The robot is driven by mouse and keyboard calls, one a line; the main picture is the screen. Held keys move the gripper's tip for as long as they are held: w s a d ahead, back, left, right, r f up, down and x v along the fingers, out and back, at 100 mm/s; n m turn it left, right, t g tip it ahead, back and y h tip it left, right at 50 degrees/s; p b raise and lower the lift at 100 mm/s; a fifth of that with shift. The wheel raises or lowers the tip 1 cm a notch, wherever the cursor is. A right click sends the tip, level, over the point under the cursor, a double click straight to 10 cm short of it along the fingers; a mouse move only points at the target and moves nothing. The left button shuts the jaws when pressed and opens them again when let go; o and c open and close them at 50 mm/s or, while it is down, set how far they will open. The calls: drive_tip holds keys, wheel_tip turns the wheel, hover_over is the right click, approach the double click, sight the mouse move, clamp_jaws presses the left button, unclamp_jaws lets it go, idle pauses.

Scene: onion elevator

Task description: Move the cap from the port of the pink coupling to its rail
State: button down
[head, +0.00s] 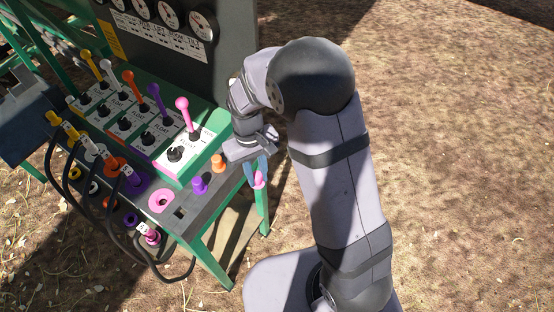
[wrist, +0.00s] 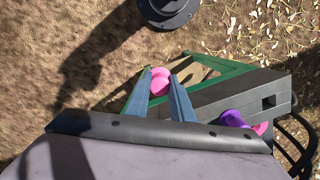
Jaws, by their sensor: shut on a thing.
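My gripper (head: 257,175) is shut on a pink cap (head: 259,180), which hangs between the blue fingertips just off the right edge of the bench. In the wrist view the pink cap (wrist: 160,77) sits between the tips of my gripper (wrist: 160,84). The pink coupling (head: 161,200) is a pink ring on the bench's front panel, and its port shows open. A dark square hole (head: 180,212) lies beside it. Purple (head: 199,185) and orange (head: 218,162) caps stand along the grey rail strip.
Several colored levers (head: 184,108) rise behind the couplings, below a dark gauge panel (head: 190,50). The green frame leg (head: 220,265) is near my gripper. Open ground lies to the right.

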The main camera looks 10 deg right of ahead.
drive_tip(key=s+a+r+n+p, duration=0.2)
drive_tip(key=a+r+n+p, duration=0.1)
drive_tip(key=a, duration=0.8)
drive_tip(key=s+a+r+n+p, duration=0.2)
drive_tip(key=a+r+n+p, duration=0.2)
drive_tip(key=a, duration=0.7)
wheel_tip(320, 180, up, 2)
drive_tip(key=shift+s+r+t+h, duration=0.1)
drive_tip(key=shift+s+t+h, duration=0.2)
drive_tip(key=shift+h, duration=0.1)
drive_tip(key=shift+w+a+f, duration=0.1)
drive_tip(key=shift+a+f, duration=0.05)
drive_tip(key=shift+f, duration=0.1)
drive_tip(key=b, duration=0.5)
hover_over(182, 215)
drive_tip(key=shift+f, duration=2.9)
drive_tip(key=shift+f, duration=1.15)
drive_tip(key=c, duration=1.5)
unclamp_jaws()
